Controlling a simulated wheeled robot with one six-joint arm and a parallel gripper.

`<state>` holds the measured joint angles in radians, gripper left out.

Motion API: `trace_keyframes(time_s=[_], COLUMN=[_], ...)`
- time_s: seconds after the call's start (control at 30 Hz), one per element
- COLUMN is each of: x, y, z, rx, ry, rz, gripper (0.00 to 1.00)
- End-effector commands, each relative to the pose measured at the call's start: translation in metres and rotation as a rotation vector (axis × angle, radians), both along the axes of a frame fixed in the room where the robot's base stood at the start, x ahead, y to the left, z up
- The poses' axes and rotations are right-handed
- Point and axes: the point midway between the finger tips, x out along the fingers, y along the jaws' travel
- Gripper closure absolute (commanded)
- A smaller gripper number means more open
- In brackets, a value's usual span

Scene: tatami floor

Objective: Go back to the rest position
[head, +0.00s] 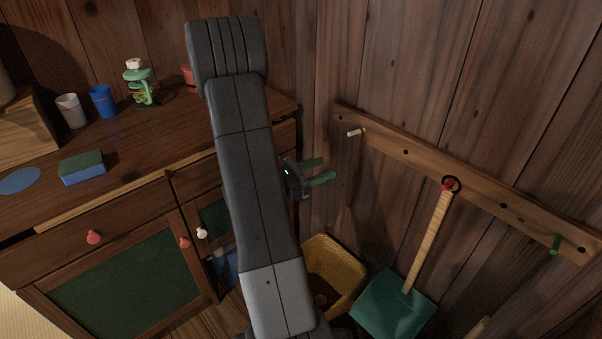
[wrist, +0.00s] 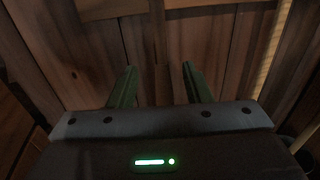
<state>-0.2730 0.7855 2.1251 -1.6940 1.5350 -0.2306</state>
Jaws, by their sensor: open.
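My gripper (head: 318,171) has green fingers and is open and empty. In the head view it is in the air to the right of the wooden cabinet (head: 150,209), in front of the plank wall. My dark arm crosses the middle of that view and hides part of the cabinet. In the wrist view my gripper (wrist: 158,85) shows two green fingers apart with only wooden boards behind them.
A yellow bin (head: 345,262) stands on the floor below my gripper. A peg rail (head: 470,180) on the right wall holds a green dustpan (head: 392,305). Cups, a sponge (head: 83,168) and a green jar (head: 140,85) stand on the cabinet top.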

Motion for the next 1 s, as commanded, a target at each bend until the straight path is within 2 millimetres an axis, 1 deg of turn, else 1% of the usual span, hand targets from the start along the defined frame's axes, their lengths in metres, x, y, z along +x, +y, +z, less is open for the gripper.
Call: trace_keyframes(time_s=[0.03,0.2,0.4,0.67,0.9,1.0], x=[-0.002,-0.011,-0.018,-0.02,-0.02,-0.019], y=[0.009,0.029,0.044,0.048,0.048,0.044], z=[0.001,0.001,0.001,0.0,0.0,0.0], rx=[0.0,-0.001,0.0,-0.001,0.0,0.001], ry=[0.001,-0.001,-0.001,-0.001,-0.001,-0.002], rz=[0.005,0.005,0.002,-0.001,-0.001,-0.002], gripper=[0.56,0.56,0.56,0.56,0.56,0.56])
